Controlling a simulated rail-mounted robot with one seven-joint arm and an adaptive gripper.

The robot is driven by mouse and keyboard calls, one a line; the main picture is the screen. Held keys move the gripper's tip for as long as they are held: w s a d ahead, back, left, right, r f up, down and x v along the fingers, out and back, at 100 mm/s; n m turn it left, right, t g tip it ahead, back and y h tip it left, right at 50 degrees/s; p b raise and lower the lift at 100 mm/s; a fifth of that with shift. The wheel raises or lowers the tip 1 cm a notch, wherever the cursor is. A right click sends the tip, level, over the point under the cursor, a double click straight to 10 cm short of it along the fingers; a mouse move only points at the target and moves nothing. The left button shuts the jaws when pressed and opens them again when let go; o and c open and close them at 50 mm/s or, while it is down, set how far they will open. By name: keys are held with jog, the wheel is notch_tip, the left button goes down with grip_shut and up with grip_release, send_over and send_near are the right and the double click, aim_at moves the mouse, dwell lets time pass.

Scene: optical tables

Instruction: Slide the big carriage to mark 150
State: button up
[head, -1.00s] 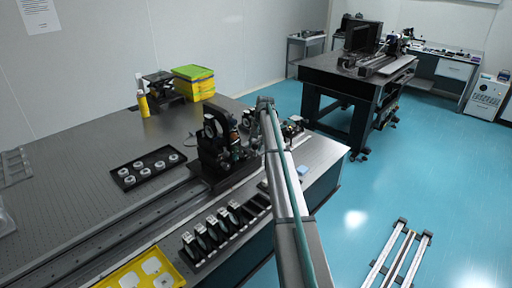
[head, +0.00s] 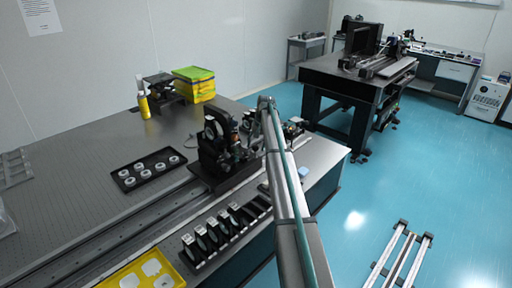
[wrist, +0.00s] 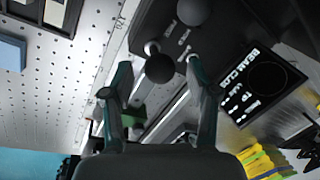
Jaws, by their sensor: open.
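The big carriage (head: 222,178) appears to be the dark base on the long rail (head: 110,238), carrying black optics mounts, at the centre of the head view. The scale is too small to read, so mark 150 cannot be picked out. In the wrist view my gripper (wrist: 157,67) is open, its two greenish fingers apart. A round black knob (wrist: 160,69) shows between the fingertips in the picture, in front of a dark plate (wrist: 210,20) with pale lettering. I cannot tell whether the fingers touch it. In the head view the gripper is hidden behind the arm and mounts.
A row of black holders (head: 225,228) stands in front of the rail. A black tray (head: 150,168) with white round parts lies behind it. A yellow tray (head: 182,278) is at the front. A panel marked "BEAM CLO..." (wrist: 262,85) is right of the fingers.

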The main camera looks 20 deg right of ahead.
notch_tip(320, 180, up, 11)
jog(key=s+d, duration=0.1)
jog(key=shift+d, duration=0.35)
jog(key=shift+s+f, duration=0.1)
